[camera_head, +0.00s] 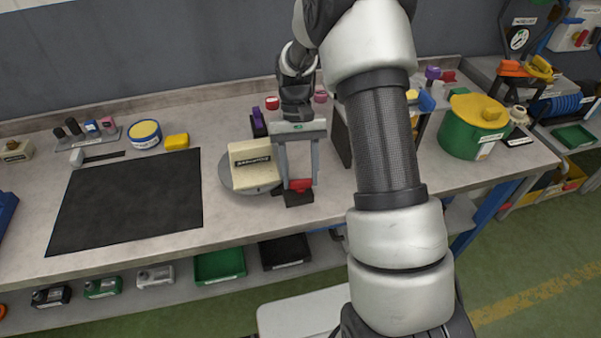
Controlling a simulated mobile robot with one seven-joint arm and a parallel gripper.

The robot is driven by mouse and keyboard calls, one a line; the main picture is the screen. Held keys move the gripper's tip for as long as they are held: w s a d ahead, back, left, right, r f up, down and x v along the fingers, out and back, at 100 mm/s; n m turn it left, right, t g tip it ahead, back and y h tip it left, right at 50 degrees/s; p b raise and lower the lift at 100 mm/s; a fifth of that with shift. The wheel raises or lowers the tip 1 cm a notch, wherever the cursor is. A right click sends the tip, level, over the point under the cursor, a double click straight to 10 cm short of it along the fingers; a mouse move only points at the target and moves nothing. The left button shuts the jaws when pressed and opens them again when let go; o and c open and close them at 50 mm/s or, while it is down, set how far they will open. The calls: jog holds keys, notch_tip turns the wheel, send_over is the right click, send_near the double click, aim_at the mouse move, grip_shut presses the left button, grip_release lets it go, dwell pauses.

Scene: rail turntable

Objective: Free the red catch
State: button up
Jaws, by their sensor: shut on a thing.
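The red catch (297,185) sits on a small black base (299,198) at the right front edge of the round grey turntable (226,181). My gripper (301,184) points down over it, with one finger on each side. It is shut on the red catch. A cream box with a dark label (252,165) stands on the turntable, just left of my gripper. My fingers hide part of the catch and of the turntable's right side.
A black mat (128,205) covers the bench's left part. A dark upright panel (341,138) stands right of my gripper, partly behind my arm. A green drum with a yellow lid (474,128) stands at the bench's right. Small coloured items line the back. Bare bench lies in front.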

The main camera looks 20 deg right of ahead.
jog(key=shift+w+n, duration=0.1)
jog(key=shift+n, duration=0.2)
jog(key=o, duration=1)
jog(key=shift+o, duration=0.2)
jog(key=a+p+v, duration=0.1)
jog(key=v, duration=1.6)
jog(key=shift+d+r, duration=0.3)
